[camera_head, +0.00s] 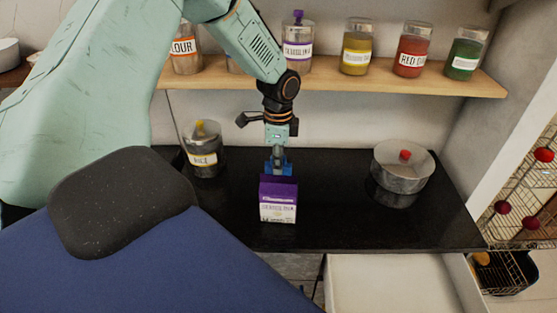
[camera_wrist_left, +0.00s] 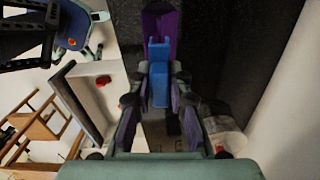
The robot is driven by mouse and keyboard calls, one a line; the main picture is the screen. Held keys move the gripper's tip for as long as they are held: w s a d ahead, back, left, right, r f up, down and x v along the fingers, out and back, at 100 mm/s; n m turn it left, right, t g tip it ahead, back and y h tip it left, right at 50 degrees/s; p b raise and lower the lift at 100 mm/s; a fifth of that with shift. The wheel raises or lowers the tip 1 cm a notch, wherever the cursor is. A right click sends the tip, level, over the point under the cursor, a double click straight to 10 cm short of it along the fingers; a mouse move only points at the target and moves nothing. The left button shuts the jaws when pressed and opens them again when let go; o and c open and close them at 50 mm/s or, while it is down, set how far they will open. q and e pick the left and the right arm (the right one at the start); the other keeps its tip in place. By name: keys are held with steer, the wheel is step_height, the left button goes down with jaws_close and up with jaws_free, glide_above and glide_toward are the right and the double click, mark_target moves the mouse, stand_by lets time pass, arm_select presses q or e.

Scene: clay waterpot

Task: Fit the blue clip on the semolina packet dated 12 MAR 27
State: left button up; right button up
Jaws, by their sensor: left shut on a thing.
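A purple and white semolina packet (camera_head: 278,204) stands upright on the black counter, its label facing me. Its date is too small to read. My left gripper (camera_head: 279,157) points down from above and is shut on the blue clip (camera_head: 279,169). The clip is at the packet's top edge; I cannot tell whether its jaws are around the edge or just above it. In the left wrist view the blue clip (camera_wrist_left: 158,84) lies between the fingers, with the purple packet (camera_wrist_left: 160,28) right beyond it. My right gripper is not in view.
A rice jar (camera_head: 203,150) stands left of the packet and a lidded steel pot (camera_head: 403,166) stands right. The wooden shelf (camera_head: 440,82) above holds several jars, including a semolina jar (camera_head: 297,48) with a purple clip on top. An open drawer (camera_head: 395,285) juts out below the counter.

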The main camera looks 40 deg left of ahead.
arm_select(q)
steer(key=shift+f+b, duration=0.35)
steer(key=shift+f, duration=0.85)
stand_by(0.7)
steer(key=shift+f, duration=0.4)
stand_by(1.4)
steer(key=o, duration=0.9)
step_height(320, 180, up, 12)
stand_by(0.6)
